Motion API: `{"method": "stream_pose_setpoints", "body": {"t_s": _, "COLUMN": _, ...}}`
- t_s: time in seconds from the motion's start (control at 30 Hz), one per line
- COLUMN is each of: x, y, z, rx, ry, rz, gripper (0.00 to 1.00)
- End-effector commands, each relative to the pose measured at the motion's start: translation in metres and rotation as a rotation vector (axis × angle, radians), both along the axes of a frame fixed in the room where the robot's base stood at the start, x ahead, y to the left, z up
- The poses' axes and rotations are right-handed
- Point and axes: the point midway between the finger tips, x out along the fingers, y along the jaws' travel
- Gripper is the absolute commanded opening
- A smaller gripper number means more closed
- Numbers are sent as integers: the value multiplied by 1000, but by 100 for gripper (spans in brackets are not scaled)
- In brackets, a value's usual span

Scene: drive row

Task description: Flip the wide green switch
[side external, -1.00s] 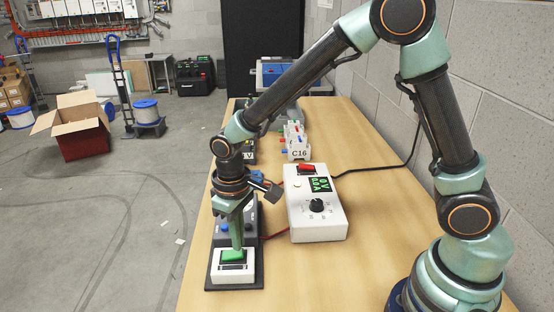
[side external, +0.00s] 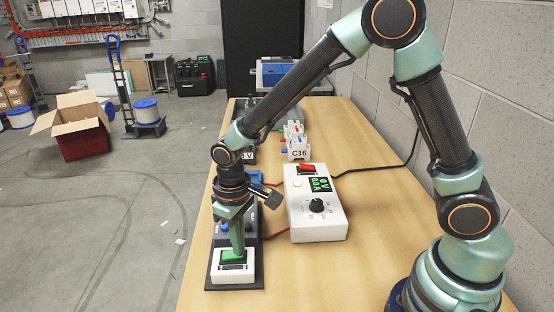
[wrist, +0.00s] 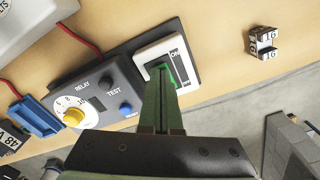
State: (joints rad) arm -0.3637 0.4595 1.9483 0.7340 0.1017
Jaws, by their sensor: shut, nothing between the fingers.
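The wide green switch (side external: 232,257) sits in a white frame (side external: 233,279) on a dark base plate at the near end of the row. In the wrist view the green switch (wrist: 167,69) shows partly past my fingertips, inside the white frame (wrist: 182,72). My gripper (side external: 238,250) points down with its shut fingers at the switch, and nothing is between them. The fingertips seem to touch the switch or hover just over it; I cannot tell which. In the wrist view my gripper (wrist: 160,75) hides part of the switch.
A white meter box (side external: 317,205) with a dial is to the right. A white C16 breaker (side external: 297,145) stands farther back.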

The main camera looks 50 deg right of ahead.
Motion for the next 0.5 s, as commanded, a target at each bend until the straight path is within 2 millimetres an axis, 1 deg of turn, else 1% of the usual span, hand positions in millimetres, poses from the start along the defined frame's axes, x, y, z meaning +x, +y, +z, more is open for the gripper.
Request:
{"method": "stream_pose_setpoints", "body": {"t_s": 0.4, "x": 0, "y": 0, "z": -6, "rx": 0, "ry": -1, "rz": 0, "gripper": 0}}
{"method": "stream_pose_setpoints", "body": {"t_s": 0.5, "x": 0, "y": 0, "z": -5, "rx": 1, "ry": -2, "rz": 0, "gripper": 0}}
